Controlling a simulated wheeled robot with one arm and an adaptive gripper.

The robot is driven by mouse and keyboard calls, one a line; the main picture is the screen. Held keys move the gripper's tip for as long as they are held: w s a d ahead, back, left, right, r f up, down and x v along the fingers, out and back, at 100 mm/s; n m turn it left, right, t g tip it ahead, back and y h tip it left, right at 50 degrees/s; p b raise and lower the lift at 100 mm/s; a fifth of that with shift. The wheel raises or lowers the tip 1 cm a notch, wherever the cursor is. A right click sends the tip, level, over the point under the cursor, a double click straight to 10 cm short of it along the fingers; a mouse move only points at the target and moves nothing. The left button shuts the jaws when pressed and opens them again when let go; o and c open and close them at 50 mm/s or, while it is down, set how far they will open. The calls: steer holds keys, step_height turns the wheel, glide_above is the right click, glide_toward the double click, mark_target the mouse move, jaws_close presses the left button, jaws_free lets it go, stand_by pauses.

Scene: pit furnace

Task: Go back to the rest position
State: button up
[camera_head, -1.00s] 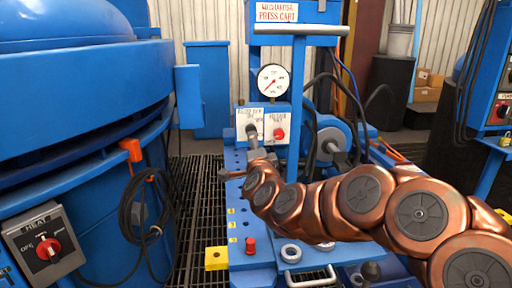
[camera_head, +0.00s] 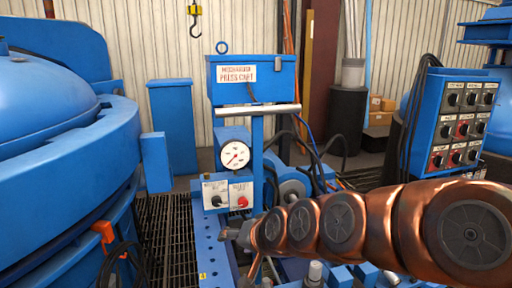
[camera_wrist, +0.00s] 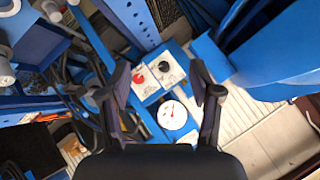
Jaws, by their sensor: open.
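My copper-coloured arm comes in from the right in the head view, and its end with my gripper (camera_head: 230,234) is in front of the blue press cart (camera_head: 212,250). In the wrist view my gripper (camera_wrist: 162,78) shows two dark fingers spread wide, with nothing between them but the background. Beyond the fingers are the cart's round white gauge (camera_wrist: 172,115), a red knob (camera_wrist: 137,66) and a black knob (camera_wrist: 168,70). The gauge also shows in the head view (camera_head: 235,155), above the two-knob panel (camera_head: 228,193). The gripper appears apart from these.
A large blue furnace (camera_head: 60,190) fills the left. A control box with several knobs (camera_head: 460,125) stands at the right. Black cables (camera_head: 320,150) hang behind the cart. Dark floor grating (camera_head: 170,230) lies between furnace and cart.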

steer(key=s+d+r+g+h+p, duration=0.3)
steer(key=s+d+p, duration=0.5)
steer(key=s+d, duration=0.3)
steer(key=s+d+r+n+g+h+p, duration=0.1)
steer(key=s+d+r+g+h+p, duration=0.2)
steer(key=s, duration=1.7)
steer(key=d+r+g+p, duration=0.3)
steer(key=d+p, duration=0.3)
steer(key=d, duration=0.2)
steer(key=shift+d+r+g, duration=0.15)
steer(key=shift+r+g, duration=0.15)
